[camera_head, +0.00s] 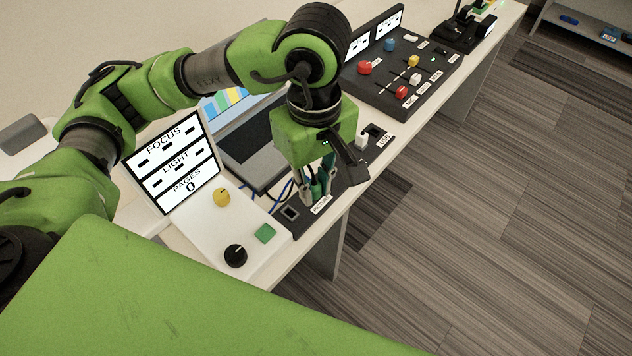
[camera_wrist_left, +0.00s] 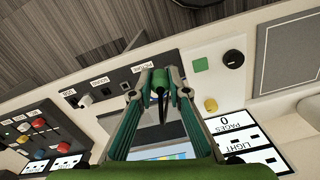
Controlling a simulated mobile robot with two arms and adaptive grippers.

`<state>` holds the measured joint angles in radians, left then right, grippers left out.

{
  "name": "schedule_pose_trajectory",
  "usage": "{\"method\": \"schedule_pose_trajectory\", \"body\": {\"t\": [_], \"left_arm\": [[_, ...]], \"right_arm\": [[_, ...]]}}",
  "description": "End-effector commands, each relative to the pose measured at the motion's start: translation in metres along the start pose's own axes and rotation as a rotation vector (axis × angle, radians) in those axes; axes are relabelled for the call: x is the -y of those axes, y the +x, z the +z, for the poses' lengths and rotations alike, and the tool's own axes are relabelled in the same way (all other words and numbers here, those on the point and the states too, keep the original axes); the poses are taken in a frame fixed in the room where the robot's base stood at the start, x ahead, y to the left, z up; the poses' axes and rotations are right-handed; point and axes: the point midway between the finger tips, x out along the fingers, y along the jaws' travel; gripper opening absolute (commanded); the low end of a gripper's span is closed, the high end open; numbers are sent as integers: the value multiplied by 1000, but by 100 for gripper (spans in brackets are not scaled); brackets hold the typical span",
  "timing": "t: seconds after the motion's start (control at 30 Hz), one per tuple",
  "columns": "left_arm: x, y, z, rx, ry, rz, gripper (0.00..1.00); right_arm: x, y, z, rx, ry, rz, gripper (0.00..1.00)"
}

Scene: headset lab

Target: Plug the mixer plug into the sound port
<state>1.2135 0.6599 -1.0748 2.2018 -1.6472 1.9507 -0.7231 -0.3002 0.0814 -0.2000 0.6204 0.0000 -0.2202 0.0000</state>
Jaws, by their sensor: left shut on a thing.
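My left gripper (camera_head: 316,192) is low over the dark port strip (camera_head: 345,187) at the table's front edge. It also shows in the left wrist view (camera_wrist_left: 160,78), where it is shut on a green plug (camera_wrist_left: 160,84) with a dark cable. I take this as the mixer plug; no label shows on it. The sound port (camera_wrist_left: 106,91) lies between the USB and picture ports in the wrist view, left of the held plug and apart from it. In the head view the gripper hides the strip's middle. The plug's tip contact is unclear. My right gripper is not in view.
A white plug (camera_head: 361,141) stands at the USB end. A laptop (camera_head: 245,150) lies behind the strip. A white panel with a yellow knob (camera_head: 222,197), black knob (camera_head: 235,256) and green button (camera_head: 265,233) is at the left. A dark mixer console (camera_head: 400,75) stands farther back.

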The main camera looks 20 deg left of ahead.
Motion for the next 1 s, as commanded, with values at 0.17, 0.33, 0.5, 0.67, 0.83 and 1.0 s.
{"method": "schedule_pose_trajectory", "body": {"t": [0.17,0.33,0.5,0.67,0.83,1.0], "left_arm": [[-1,0,0,0,0,0,4],[-12,2,-7,-1,-2,2,4],[-26,2,-17,-1,-1,1,4],[-39,2,-25,0,-1,1,4],[-54,1,-35,0,-1,1,4],[-68,1,-44,-1,-1,2,4]], "right_arm": [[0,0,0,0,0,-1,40],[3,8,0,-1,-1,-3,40],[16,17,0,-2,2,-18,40],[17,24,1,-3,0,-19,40],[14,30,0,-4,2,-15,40],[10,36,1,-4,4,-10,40]]}}
